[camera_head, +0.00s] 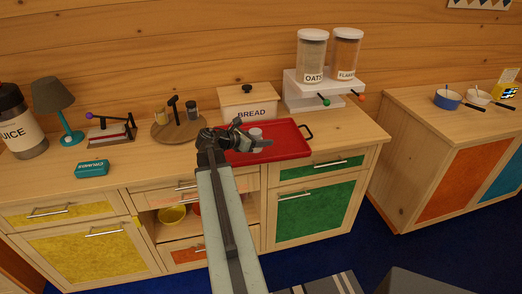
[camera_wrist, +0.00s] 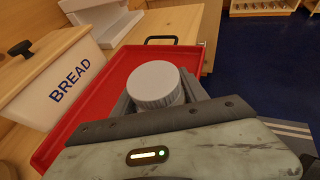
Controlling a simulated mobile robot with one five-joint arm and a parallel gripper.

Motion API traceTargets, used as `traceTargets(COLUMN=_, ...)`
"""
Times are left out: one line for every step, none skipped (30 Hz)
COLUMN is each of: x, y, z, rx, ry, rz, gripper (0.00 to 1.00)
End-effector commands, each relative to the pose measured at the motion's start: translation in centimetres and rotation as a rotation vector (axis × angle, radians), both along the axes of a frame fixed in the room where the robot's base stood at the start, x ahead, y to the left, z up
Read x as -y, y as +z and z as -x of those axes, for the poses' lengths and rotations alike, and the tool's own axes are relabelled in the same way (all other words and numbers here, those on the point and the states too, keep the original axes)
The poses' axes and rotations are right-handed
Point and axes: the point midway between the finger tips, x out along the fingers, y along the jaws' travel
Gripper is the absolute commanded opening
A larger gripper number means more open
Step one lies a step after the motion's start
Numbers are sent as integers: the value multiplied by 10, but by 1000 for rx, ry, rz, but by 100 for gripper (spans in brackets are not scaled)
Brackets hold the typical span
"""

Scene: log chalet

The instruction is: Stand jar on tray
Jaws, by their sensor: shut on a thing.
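A small jar with a ribbed pale grey lid (camera_wrist: 155,84) sits between my gripper's fingers, and it also shows in the head view (camera_head: 256,134). My gripper (camera_head: 258,139) is shut on it. The red tray (camera_head: 290,130) lies on the wooden counter, with a black handle at its right end. In the wrist view the red tray (camera_wrist: 115,75) spreads behind and left of the jar. The jar appears upright over the tray. Its lower part is hidden by my gripper, so I cannot tell whether it touches the tray.
A bread box (camera_head: 249,101) stands right behind the tray. A white stand (camera_head: 310,88) with oats and flakes dispensers is behind it to the right. A round wooden rack (camera_head: 178,128) with small jars is to the left. The tray's right part is bare.

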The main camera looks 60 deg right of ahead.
Motion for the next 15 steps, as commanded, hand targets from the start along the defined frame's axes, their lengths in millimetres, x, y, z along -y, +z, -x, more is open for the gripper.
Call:
traceTargets(x=1, y=2, z=0, rx=-1, ry=-1, rz=1, gripper=0)
traceTargets(x=3, y=2, z=0, rx=-1, ry=-1, rz=1, gripper=0)
traceTargets(x=9, y=1, z=1, rx=-1, ry=-2, rz=1, gripper=0)
traceTargets(x=15, y=1, z=2, rx=-1, ry=-3, rz=0, gripper=0)
traceTargets(x=22, y=0, z=3, rx=-1, ry=-4, rz=-1, gripper=0)
traceTargets(x=34, y=-2, z=5, rx=-1, ry=-4, rz=1, gripper=0)
traceTargets(x=44, y=-3, z=6, rx=-1, ry=-4, rz=1, gripper=0)
traceTargets(x=54, y=-4, z=8, rx=-1, ry=-5, rz=0, gripper=0)
traceTargets(x=66, y=-5, z=10, rx=-1, ry=-4, rz=1, gripper=0)
traceTargets(x=76, y=-6, z=12, rx=-1, ry=-5, rz=0, gripper=0)
traceTargets(x=85, y=-7, z=13, rx=-2, ry=-4, rz=0, gripper=0)
traceTargets(x=97, y=-8, z=15, rx=-1, ry=-3, rz=0, gripper=0)
traceTargets(x=106, y=-9, z=17, rx=-1, ry=-4, rz=1, gripper=0)
traceTargets(x=114, y=-9, z=19, rx=-1, ry=-4, rz=1, gripper=0)
traceTargets(x=123, y=-10, z=20, rx=-1, ry=-3, rz=1, gripper=0)
